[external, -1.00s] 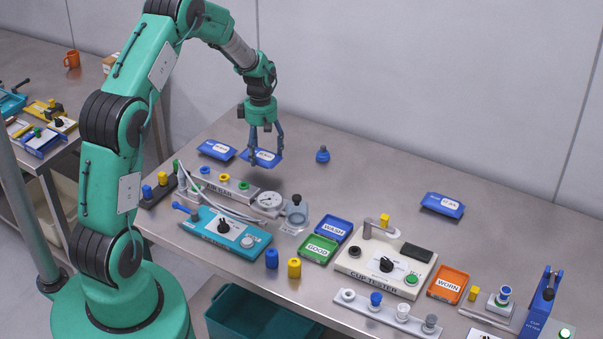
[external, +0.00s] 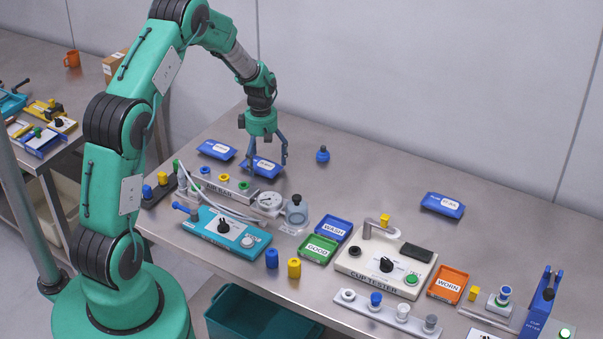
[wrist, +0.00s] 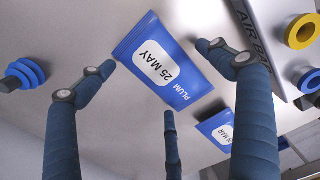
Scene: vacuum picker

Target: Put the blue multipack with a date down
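A blue multipack (external: 261,167) with a white date label lies on the bench under my gripper (external: 268,158). In the wrist view its label on this multipack (wrist: 180,80) reads "25 MAY" and "PLUM". My gripper's three fingers (wrist: 160,75) stand spread around the pack, with a visible gap on the right side; contact at the left and lower edges is hard to tell. A second blue pack (external: 216,150) lies just left of it, and in the wrist view this pack (wrist: 218,128) shows a MAR date. A third blue pack (external: 443,205) lies apart to the right.
A blue suction cup (external: 322,154) stands right of my gripper. The bench is clear between the suction cup and the far-right pack.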

